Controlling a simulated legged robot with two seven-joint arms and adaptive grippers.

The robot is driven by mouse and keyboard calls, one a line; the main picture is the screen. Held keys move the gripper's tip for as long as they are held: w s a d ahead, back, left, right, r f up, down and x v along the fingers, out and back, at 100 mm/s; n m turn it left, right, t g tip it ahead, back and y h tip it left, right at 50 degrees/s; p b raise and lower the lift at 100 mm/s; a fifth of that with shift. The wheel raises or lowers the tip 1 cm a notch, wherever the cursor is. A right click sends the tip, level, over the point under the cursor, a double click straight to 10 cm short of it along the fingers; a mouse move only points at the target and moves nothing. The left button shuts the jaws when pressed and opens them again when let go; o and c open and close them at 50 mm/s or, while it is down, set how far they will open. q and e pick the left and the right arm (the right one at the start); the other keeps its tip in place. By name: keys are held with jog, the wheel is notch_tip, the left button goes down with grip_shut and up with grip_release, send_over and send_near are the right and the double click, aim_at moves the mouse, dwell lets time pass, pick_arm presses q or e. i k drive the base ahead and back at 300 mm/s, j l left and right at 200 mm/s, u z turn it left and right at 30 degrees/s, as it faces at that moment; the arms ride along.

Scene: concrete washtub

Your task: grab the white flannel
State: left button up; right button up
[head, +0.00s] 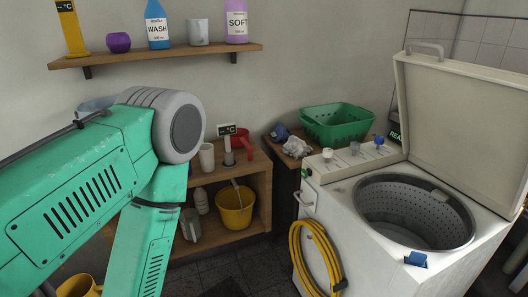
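A crumpled white cloth (296,147), which looks like the white flannel, lies on a dark-sided wooden surface between the shelf unit and the white washing machine. It is in front of the green basket and apart from any gripper. My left arm fills the left of the head view, with its elbow high and its lower part running out of the bottom edge. My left gripper is out of the picture. My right arm and gripper do not show.
A dark blue crumpled item (280,132) lies beside the cloth, and a green basket (336,124) stands behind it. The white machine (350,172) has its lid raised and its drum open. A yellow hose (312,255) hangs on its front. A yellow bucket (235,208) sits on the low shelf.

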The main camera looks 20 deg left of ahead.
aim_at(295, 146)
jog(key=i+j+u, duration=0.15)
jog(key=u, duration=0.25)
jog(key=i+u, duration=0.25)
jog(key=u, duration=0.15)
jog(key=i+u, duration=0.25)
jog(key=u, duration=0.15)
